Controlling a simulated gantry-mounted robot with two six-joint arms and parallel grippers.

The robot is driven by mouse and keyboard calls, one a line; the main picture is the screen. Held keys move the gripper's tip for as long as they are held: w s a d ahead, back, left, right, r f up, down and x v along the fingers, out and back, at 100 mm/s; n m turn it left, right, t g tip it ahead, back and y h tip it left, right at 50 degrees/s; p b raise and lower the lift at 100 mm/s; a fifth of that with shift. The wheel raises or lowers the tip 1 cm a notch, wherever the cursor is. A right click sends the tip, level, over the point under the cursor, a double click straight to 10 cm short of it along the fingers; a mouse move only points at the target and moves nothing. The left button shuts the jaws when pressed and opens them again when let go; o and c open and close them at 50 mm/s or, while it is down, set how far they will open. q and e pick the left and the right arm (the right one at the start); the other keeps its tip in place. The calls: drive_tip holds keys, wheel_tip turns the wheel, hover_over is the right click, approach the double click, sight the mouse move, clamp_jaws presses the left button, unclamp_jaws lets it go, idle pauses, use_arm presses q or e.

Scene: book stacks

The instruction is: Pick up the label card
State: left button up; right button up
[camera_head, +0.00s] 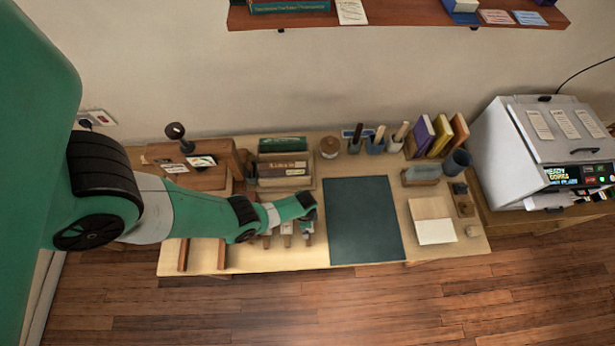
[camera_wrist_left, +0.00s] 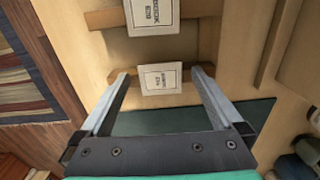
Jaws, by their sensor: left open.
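A white label card (camera_wrist_left: 162,78) with dark printing sits on a wooden strip (camera_wrist_left: 122,75) in the left wrist view. My left gripper (camera_wrist_left: 160,72) is open, and this card appears between its fingertips, with gaps on both sides. A second white card (camera_wrist_left: 152,17) lies on another strip farther up that view. In the head view my left gripper (camera_head: 306,216) is over the table, just left of the dark green mat (camera_head: 365,222). The wooden holders (camera_head: 286,236) below it are partly hidden by my arm. My right gripper is not in view.
Books in a rack (camera_head: 283,160) and tool cups (camera_head: 375,145) stand along the table's back. A notepad (camera_head: 432,222) lies right of the mat. A grey machine (camera_head: 545,150) stands at the right. The mat is clear.

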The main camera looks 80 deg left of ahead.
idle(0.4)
use_arm(q)
drive_tip(key=c, duration=1.3)
